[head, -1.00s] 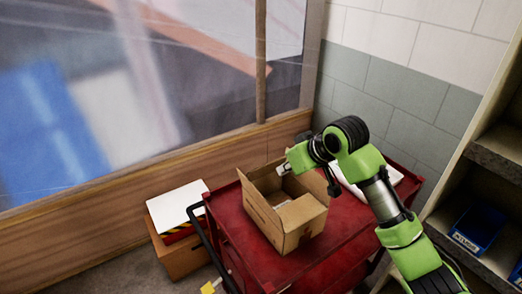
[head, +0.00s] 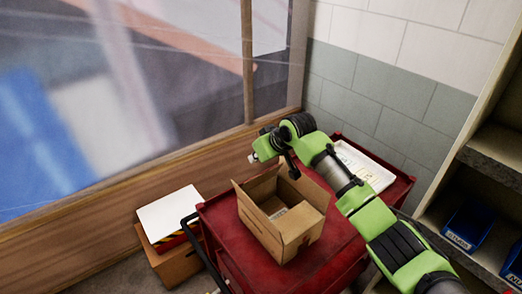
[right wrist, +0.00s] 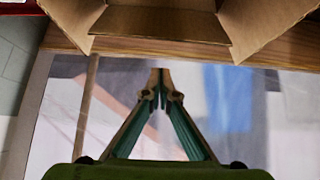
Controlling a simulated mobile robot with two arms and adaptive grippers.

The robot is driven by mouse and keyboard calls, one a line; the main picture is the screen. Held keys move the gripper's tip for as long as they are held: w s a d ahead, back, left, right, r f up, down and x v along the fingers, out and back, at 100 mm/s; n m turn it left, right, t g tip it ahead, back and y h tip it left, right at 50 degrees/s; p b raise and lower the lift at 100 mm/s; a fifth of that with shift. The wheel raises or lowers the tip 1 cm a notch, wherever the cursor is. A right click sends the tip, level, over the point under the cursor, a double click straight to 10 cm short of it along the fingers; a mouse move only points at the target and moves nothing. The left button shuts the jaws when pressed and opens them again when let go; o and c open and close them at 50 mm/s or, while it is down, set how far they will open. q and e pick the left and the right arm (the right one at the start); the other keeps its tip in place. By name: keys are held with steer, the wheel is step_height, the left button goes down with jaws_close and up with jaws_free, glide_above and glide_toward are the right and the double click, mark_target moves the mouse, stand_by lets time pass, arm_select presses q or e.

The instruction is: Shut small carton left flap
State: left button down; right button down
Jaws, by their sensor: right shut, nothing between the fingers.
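The small open carton (head: 283,240) stands on the red cart. Its left flap (head: 247,208) stands up, tilted outward along the left edge, so the inside is partly visible. A pale label or paper lies inside. My right gripper (head: 252,158) is beyond the carton's far side, near the wooden wall, apart from the carton. In the right wrist view its fingers (right wrist: 160,86) are together and empty, and the carton (right wrist: 165,22) with spread flaps shows at the top edge. My left gripper is out of view.
The red cart (head: 225,232) has a black handle at left. A white tray (head: 365,165) lies on its far right. A box with a white sheet (head: 170,212) stands left of the cart. Shelves with blue bins (head: 470,225) are at right.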

mark_target(264, 173)
steer(key=s+d+p, duration=0.1)
steer(key=s+d, duration=0.1)
steer(key=shift+s+f+p, duration=0.3)
steer(key=shift+p, duration=0.1)
steer(key=shift+s+d+f, duration=0.2)
steer(key=shift+s+d, duration=0.1)
steer(key=shift+a+f, duration=0.1)
steer(key=shift+f, duration=0.1)
steer(key=shift+s+d+t+y+b, duration=0.2)
steer(key=shift+t+y+b, duration=0.15)
steer(key=shift+t, duration=0.25)
steer(key=shift+s+d+f, duration=0.1)
